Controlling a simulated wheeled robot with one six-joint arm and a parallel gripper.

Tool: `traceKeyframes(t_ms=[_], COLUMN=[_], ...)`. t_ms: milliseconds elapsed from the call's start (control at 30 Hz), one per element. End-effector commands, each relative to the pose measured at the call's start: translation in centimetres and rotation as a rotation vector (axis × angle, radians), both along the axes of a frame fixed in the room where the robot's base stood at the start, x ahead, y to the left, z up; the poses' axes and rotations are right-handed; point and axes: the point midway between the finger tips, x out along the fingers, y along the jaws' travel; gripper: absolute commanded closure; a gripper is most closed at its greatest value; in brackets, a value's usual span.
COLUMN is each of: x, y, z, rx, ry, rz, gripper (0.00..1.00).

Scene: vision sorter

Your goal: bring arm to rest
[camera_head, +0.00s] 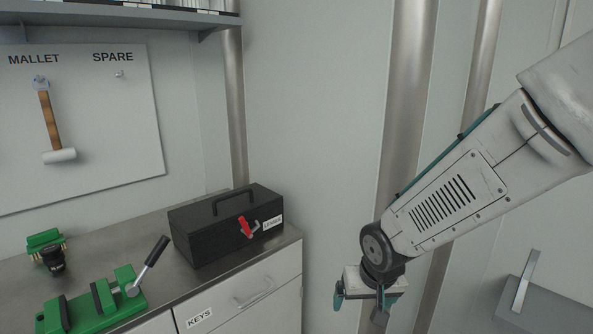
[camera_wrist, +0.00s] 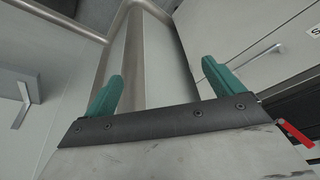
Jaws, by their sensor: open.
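My arm reaches in from the right in the head view, bent downward at the wrist. My gripper (camera_head: 361,305) hangs in front of the wall, to the right of the cabinet and clear of the counter. In the wrist view, its two teal fingers (camera_wrist: 160,85) stand well apart with nothing between them. The gripper is open and empty.
A mallet (camera_head: 52,125) hangs on a board. Vertical pipes (camera_head: 405,100) run behind my arm.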

Motion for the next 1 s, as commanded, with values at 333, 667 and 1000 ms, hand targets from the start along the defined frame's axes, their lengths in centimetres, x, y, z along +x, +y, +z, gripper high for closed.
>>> traceKeyframes(t_ms=[333,667,1000], x=[-14.8,-22.1,-22.4], y=[-8.8,-11.7,-12.5], z=[9.5,14.7,15.9], rx=[-0.101,-0.046,-0.039], ry=[0.324,0.265,0.201], rz=[0.065,-0.019,-0.064], gripper=[0.07,0.07,0.07])
